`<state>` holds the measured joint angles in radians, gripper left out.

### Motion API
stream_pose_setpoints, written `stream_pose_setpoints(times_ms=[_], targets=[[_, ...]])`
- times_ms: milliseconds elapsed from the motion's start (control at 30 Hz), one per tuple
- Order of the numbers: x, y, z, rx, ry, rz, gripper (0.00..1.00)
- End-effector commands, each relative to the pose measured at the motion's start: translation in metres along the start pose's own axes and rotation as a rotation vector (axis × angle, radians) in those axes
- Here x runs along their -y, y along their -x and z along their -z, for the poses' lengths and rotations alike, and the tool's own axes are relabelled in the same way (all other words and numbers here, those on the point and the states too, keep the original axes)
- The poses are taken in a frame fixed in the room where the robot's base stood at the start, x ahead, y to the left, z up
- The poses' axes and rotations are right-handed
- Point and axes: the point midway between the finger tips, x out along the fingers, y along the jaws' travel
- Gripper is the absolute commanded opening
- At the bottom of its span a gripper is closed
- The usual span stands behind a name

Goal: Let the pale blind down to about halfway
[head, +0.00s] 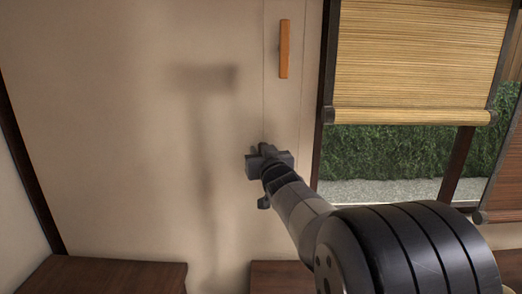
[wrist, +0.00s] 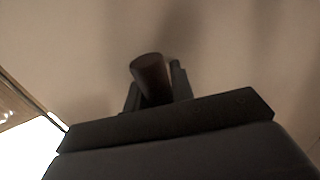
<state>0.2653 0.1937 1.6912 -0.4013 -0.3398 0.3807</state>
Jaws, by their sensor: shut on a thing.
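The pale straw-coloured blind (head: 415,60) hangs over the upper part of the window at the right of the head view. Its bottom roll (head: 410,116) is level, with open window below; its top is out of view. My gripper (head: 263,150) is in front of the wall, left of the window. It is shut on a dark brown round pull (wrist: 150,75), seen end-on between the fingers in the wrist view. A thin cord (head: 264,80) runs up the wall from my gripper. In the head view the gripper mostly hides the pull.
A light orange wooden pull (head: 284,48) hangs higher on the wall, right of the cord. Another blind's lower end (head: 498,216) shows at the right edge. Low brown wooden furniture (head: 105,277) stands along the wall's foot. The wall left of my gripper is clear.

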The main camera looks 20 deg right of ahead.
Motion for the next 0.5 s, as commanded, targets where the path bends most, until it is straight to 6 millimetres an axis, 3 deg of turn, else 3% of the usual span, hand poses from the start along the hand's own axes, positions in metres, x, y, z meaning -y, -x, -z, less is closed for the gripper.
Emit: stream_pose_setpoints(times_ms=[33, 200, 500], targets=[[0.0, 0.0, -0.025, 0.002, -0.001, 0.0, 0.0], [0.0, 0.0, -0.064, 0.001, 0.0, 0.0, 0.0], [0.0, 0.0, -0.106, 0.002, 0.0, 0.0, 0.0]])
